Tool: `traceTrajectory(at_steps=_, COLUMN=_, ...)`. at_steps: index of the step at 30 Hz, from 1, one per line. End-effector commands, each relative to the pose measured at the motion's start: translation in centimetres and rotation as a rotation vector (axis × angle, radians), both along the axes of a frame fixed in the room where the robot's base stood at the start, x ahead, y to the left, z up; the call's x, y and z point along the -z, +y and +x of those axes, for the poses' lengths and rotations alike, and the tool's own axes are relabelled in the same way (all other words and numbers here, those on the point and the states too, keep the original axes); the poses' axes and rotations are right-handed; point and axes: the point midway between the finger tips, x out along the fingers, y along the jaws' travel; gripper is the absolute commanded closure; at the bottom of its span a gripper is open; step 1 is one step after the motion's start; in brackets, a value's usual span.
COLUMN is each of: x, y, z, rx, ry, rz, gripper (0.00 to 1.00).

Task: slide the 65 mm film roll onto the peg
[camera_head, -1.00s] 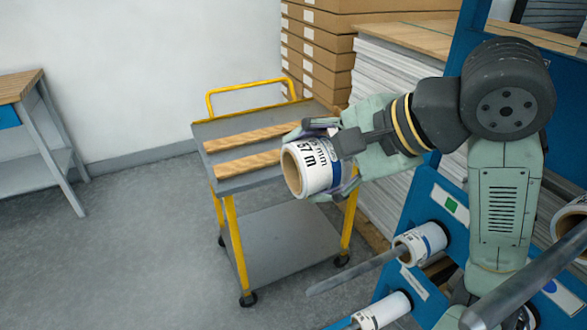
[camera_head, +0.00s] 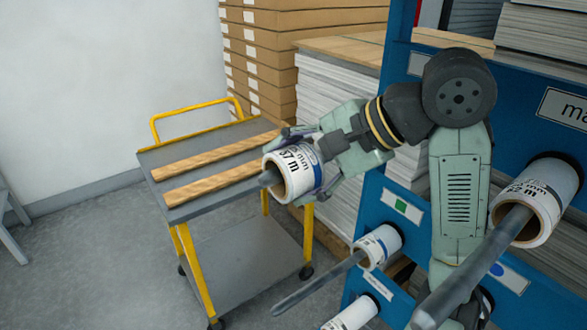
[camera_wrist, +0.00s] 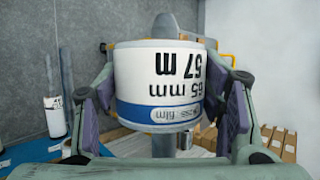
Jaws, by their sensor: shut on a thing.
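The film roll (camera_head: 299,165) is white with a blue band and a brown core, and its label reads 65 mm, 57 m. My gripper (camera_wrist: 163,100) is shut on it, with a finger on each side, as the wrist view (camera_wrist: 158,75) shows. A grey peg tip (camera_head: 268,179) pokes out of the core's near end. In the wrist view the peg (camera_wrist: 165,27) shows above and below the roll, so the roll looks to be around it. The peg's base is hidden behind my arm, near the green-marked label (camera_head: 402,207) on the blue rack (camera_head: 372,204).
Other rolls sit on lower pegs: one at middle (camera_head: 378,246), one at bottom (camera_head: 352,314). Another roll (camera_head: 535,200) with a long peg (camera_head: 470,270) is at right. A yellow-handled cart (camera_head: 215,200) with two wooden strips stands behind. Stacked cartons (camera_head: 265,50) are at the back.

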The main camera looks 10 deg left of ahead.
Motion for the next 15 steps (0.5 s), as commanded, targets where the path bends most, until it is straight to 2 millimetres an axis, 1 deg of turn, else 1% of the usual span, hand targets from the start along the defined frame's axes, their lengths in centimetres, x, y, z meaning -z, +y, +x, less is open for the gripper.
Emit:
traceTrajectory(at_steps=6, x=-0.02, y=0.02, z=-0.02, rx=0.0, ry=0.0, rz=0.0, gripper=0.68)
traceTrajectory(at_steps=7, x=-0.02, y=0.03, z=-0.01, rx=0.0, ry=0.0, rz=0.0, gripper=0.36)
traceTrajectory(at_steps=15, x=-0.02, y=0.04, z=-0.02, rx=0.0, ry=0.0, rz=0.0, gripper=0.18)
